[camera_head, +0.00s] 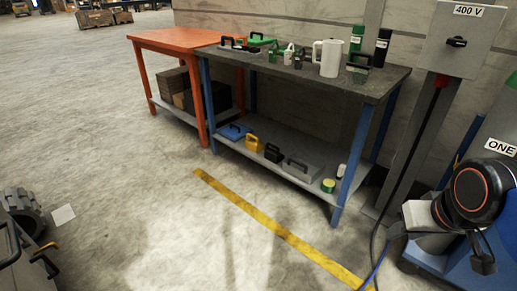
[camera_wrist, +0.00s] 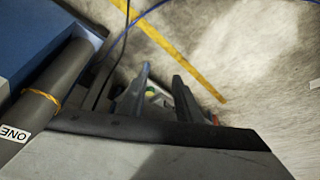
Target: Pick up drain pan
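No thing in view is clearly marked as the drain pan. On the bench's lower shelf lie a flat grey handled item (camera_head: 302,170) and a flat blue handled item (camera_head: 234,131); I cannot tell whether either is the pan. More flat handled items (camera_head: 238,44) lie at the left of the bench top. My gripper shows in the wrist view (camera_wrist: 161,73) with its two dark fingers apart and nothing held between them. It is well away from the bench items. In the head view my arm is folded at the right edge.
The grey-topped bench (camera_head: 383,84) with blue legs carries a white jug (camera_head: 327,58), dark bottles and small tools. An orange table (camera_head: 170,37) adjoins it at left. A 400 V box (camera_head: 458,38) stands at right. A yellow line (camera_head: 270,226) crosses the open floor in front.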

